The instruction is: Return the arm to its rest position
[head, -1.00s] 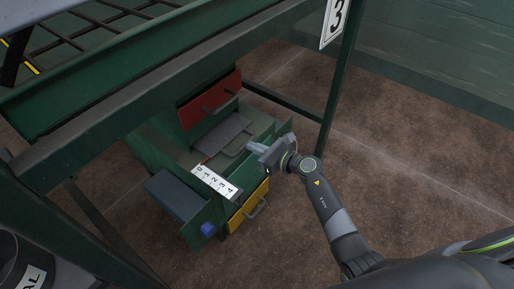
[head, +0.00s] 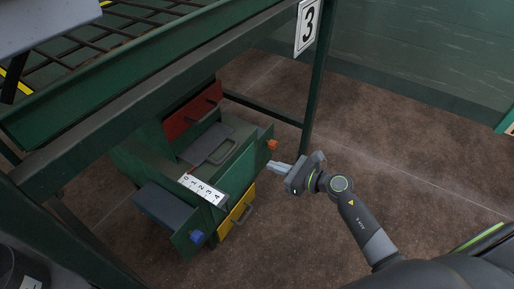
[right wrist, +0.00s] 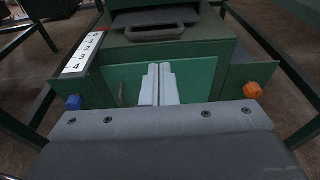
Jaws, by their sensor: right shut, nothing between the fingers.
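My right gripper (head: 279,168) is shut and empty, held to the right of the green cabinet (head: 163,158) in the head view. Its closed fingers (right wrist: 158,84) point at the cabinet's green front in the right wrist view, with no visible contact. The right arm (head: 362,222) reaches in from the lower right over open floor. My left gripper is not in view.
A green frame post (head: 314,90) with a "3" sign (head: 308,27) stands behind. Brown floor lies clear at right.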

